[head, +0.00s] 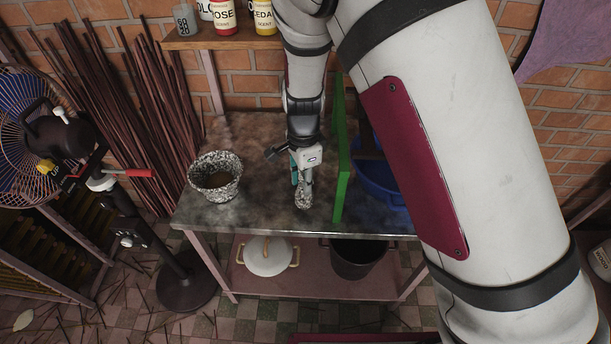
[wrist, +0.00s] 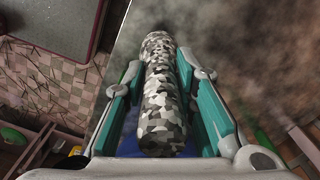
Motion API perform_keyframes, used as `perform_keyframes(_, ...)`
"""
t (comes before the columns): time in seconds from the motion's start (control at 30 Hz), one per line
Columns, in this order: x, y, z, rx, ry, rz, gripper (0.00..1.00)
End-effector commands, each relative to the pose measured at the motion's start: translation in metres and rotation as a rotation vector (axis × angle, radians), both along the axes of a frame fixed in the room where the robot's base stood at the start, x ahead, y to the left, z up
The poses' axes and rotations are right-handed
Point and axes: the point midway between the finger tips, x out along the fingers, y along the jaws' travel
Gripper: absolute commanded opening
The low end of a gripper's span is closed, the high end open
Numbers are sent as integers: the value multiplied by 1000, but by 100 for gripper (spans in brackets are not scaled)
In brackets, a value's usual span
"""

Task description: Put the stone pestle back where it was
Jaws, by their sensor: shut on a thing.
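The stone pestle (wrist: 161,95) is a speckled grey, black and white rod. In the wrist view it lies lengthwise between the two teal-padded fingers of my gripper (wrist: 163,75), which are shut on it. In the head view my gripper (head: 303,178) is above the dark table top, with the lower end of the pestle (head: 304,196) showing under it. I cannot tell whether the pestle touches the table. A speckled stone mortar (head: 216,182) stands on the table to the left of my gripper, apart from the pestle, with brownish matter inside.
A green upright board (head: 341,150) stands just right of my gripper, with a blue basin (head: 380,185) beyond it. The table top (head: 255,200) is bare between mortar and gripper. A shelf (head: 230,42) with scent bottles hangs behind. A white lidded pot (head: 266,258) sits below.

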Motion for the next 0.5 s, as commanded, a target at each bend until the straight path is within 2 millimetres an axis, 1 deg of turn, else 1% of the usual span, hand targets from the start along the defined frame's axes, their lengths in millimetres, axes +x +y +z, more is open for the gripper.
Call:
perform_keyframes(0.03, 8, -1, -1, 1, -2, -1, 0)
perform_keyframes(0.1, 14, -2, -1, 0, -1, -1, 0)
perform_keyframes(0.27, 22, -3, -2, 0, 0, -1, 0)
perform_keyframes(0.33, 29, -3, -3, 0, -2, -1, 0)
perform_keyframes(0.4, 25, -4, -15, -2, 4, -2, 0)
perform_keyframes(0.5, 25, -4, -30, -2, 4, -1, 0)
